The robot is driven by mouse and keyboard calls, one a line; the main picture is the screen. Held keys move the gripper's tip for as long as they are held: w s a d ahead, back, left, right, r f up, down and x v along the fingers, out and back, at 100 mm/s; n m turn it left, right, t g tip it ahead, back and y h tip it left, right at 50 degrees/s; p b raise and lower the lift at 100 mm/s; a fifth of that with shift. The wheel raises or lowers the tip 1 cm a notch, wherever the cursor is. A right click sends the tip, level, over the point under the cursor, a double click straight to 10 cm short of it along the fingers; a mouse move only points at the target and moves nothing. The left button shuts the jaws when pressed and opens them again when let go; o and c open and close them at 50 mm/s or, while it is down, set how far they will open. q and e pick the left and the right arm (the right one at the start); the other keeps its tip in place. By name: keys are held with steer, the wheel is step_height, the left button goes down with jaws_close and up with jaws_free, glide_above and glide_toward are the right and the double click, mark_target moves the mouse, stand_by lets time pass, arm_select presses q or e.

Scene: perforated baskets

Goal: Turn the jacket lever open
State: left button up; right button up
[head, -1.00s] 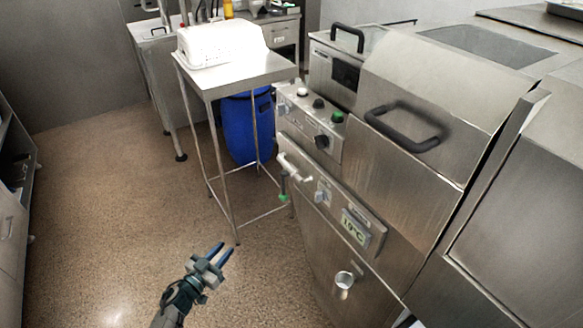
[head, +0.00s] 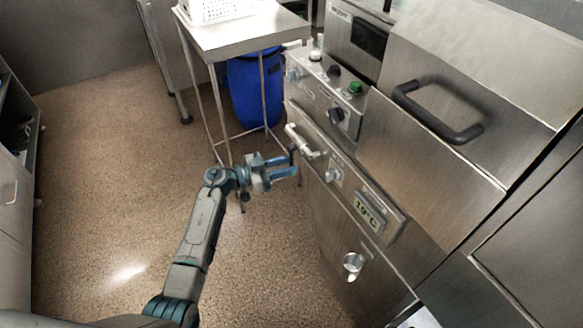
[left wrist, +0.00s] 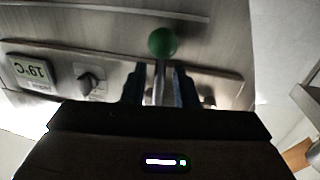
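The jacket lever shows in the left wrist view as a thin metal stem with a green ball knob (left wrist: 162,42) at its end. In the head view the lever is mostly hidden by my left gripper (head: 287,165), which is at the front panel of the steel machine, just below a pale pipe-like handle (head: 303,143). In the left wrist view the two dark fingers of my left gripper (left wrist: 160,88) stand on either side of the stem, with small gaps showing. The green knob lies beyond the fingertips. My right gripper is not in view.
The machine's front carries a control panel with knobs (head: 336,115), a 19°C display (head: 369,212) and a spout (head: 353,263). A steel side table (head: 240,42) with a white basket stands behind, a blue barrel (head: 252,95) beneath it. The floor at left is clear.

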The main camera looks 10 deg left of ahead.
arm_select(q)
steer(key=shift+b+x, duration=0.3)
steer(key=shift+x, duration=0.75)
jaws_close()
